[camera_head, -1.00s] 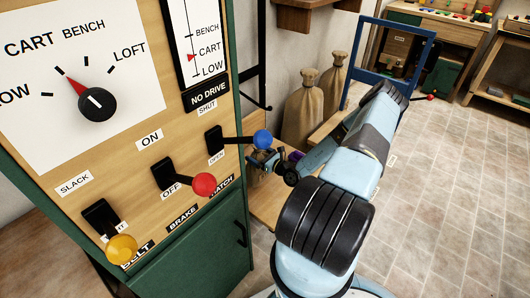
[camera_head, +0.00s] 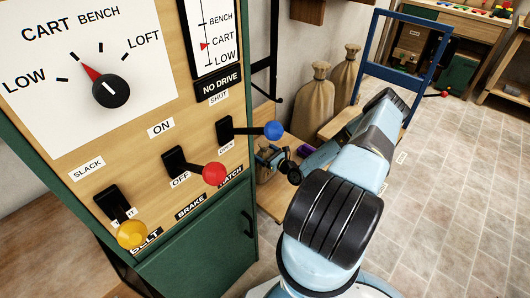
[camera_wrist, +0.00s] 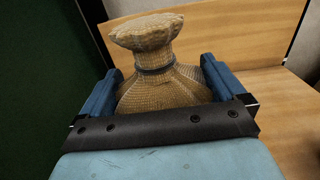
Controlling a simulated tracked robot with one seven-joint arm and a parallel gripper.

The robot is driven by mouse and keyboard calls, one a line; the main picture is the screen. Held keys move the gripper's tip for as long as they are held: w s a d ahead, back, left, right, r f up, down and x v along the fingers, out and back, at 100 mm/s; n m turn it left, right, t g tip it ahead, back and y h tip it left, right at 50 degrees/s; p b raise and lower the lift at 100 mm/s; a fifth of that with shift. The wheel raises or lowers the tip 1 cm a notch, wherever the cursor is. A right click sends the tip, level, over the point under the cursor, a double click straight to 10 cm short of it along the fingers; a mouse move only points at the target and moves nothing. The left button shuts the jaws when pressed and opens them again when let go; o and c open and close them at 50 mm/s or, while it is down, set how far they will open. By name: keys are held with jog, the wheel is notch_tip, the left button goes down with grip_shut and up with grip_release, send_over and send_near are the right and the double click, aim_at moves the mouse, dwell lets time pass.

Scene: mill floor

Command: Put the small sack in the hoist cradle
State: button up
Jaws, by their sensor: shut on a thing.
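The small sack (camera_wrist: 165,85) is tan, coarse-woven and tied at the neck with a dark band. In the wrist view it stands upright between the two blue fingers of my gripper (camera_wrist: 160,78), which is shut on it. In the head view my gripper (camera_head: 268,156) is low beside the panel, just below the blue-knobbed lever, and the sack (camera_head: 264,175) shows only as a small tan patch under it. A wooden platform (camera_head: 270,200) lies below; I cannot tell whether it is the hoist cradle or whether the sack touches it.
The green control cabinet (camera_head: 190,250) stands close at left. Its blue (camera_head: 273,130), red (camera_head: 214,174) and yellow (camera_head: 132,234) lever knobs stick out near my arm. Two large sacks (camera_head: 315,103) stand behind, beside a blue frame (camera_head: 405,75). Tiled floor at right is clear.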

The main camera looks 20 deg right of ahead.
jog(key=o, duration=1.7)
jog(key=shift+c, duration=0.2)
jog(key=v, duration=1.2)
